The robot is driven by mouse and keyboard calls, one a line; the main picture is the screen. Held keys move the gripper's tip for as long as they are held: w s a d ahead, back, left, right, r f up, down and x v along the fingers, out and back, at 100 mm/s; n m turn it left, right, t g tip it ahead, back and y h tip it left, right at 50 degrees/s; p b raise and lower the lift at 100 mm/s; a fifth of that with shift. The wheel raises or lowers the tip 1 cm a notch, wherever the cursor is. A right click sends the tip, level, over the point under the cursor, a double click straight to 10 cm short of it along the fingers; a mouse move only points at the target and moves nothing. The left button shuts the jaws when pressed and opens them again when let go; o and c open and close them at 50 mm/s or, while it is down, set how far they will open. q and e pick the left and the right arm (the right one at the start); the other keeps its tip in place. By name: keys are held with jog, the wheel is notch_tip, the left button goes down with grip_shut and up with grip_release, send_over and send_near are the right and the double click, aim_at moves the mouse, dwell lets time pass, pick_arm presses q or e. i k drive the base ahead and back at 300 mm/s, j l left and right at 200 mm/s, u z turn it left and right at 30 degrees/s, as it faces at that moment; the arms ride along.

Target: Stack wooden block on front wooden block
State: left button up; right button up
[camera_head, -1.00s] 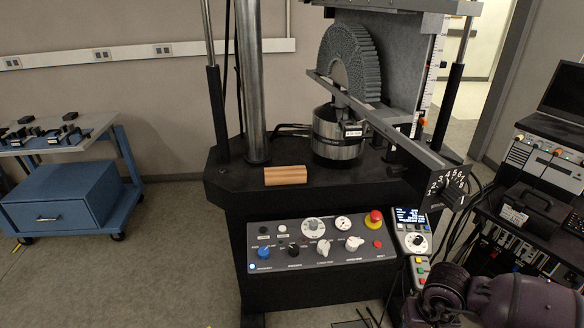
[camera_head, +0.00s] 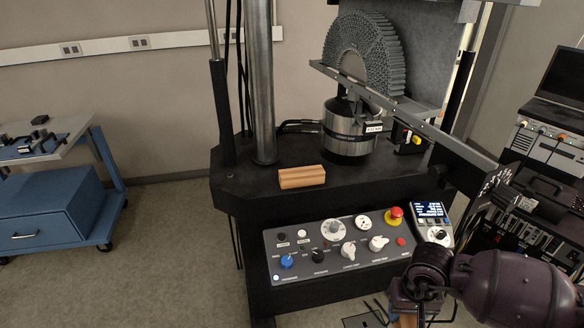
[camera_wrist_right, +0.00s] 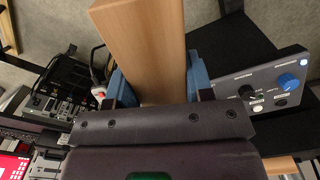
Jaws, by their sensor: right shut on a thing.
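A light-brown wooden block (camera_head: 302,177) lies flat on the black machine deck, near its front edge, in the head view. My right gripper (camera_head: 406,296) is low at the right, in front of the control panel and apart from that block. In the right wrist view, the right gripper (camera_wrist_right: 156,84) has its blue fingers shut on another wooden block (camera_wrist_right: 143,38), which extends away from the palm. Only a little of this held block shows at the bottom edge of the head view. My left gripper is not in view.
A control panel (camera_head: 340,246) with knobs and a red button slopes below the deck. Behind the block stand a steel column (camera_head: 261,90) and a metal cylinder (camera_head: 348,140). A long beam (camera_head: 420,122) slants over the deck's right side. A blue cart (camera_head: 55,205) stands left.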

aim_at(302, 170)
jog(key=i+j, duration=0.1)
jog(key=j, duration=0.25)
jog(key=i+j, duration=0.15)
jog(key=j, duration=0.15)
jog(key=i+j, duration=0.1)
jog(key=j, duration=0.25)
jog(key=i+j, duration=0.15)
jog(key=j, duration=0.2)
jog(key=z, duration=0.05)
